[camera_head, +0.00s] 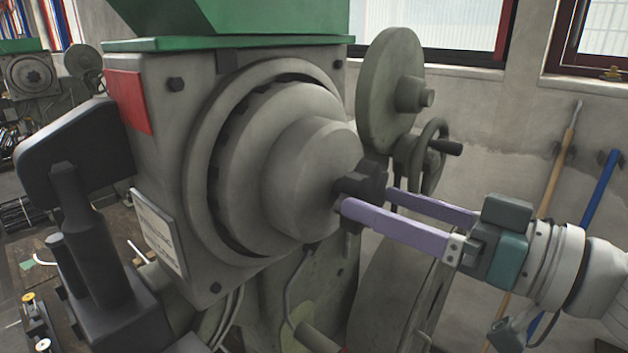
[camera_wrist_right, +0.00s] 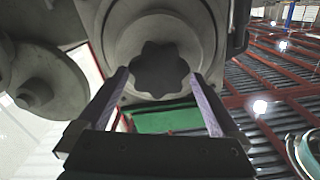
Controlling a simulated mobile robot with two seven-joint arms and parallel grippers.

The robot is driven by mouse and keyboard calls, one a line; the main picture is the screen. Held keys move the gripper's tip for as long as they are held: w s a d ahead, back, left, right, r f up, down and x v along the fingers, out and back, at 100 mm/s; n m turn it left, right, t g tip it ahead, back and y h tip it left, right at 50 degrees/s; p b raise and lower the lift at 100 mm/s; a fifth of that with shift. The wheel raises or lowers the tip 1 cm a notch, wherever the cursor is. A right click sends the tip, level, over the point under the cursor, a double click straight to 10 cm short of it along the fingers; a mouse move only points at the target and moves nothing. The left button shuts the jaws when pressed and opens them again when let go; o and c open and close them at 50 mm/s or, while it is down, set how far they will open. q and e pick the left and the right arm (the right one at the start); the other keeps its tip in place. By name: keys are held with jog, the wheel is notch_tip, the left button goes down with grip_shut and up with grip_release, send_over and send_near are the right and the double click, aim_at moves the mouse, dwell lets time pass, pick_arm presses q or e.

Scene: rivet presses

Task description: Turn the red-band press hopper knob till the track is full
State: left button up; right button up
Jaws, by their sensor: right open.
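The press (camera_head: 160,85) is a grey machine with a red band (camera_head: 130,101) on its front left and a green hopper rim (camera_head: 230,43) on top. Its dark lobed knob (camera_head: 362,187) sticks out from the rounded grey hub (camera_head: 312,165). My right gripper (camera_head: 365,199) comes from the right, open, with its two purple fingers reaching to either side of the knob. In the right wrist view the knob (camera_wrist_right: 160,70) sits between and just beyond the fingertips; I cannot tell whether they touch it. The track is not clearly visible. My left gripper is not in view.
A large grey wheel (camera_head: 390,90) and a handwheel (camera_head: 428,155) stand just behind the knob. A label plate (camera_head: 158,232) is on the press's lower front. Another press (camera_head: 32,75) stands far left. Long-handled tools (camera_head: 560,165) lean on the wall at right.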

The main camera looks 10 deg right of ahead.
jog(key=shift+x, duration=1.4)
jog(key=c, duration=1.1)
jog(key=shift+n, duration=0.4)
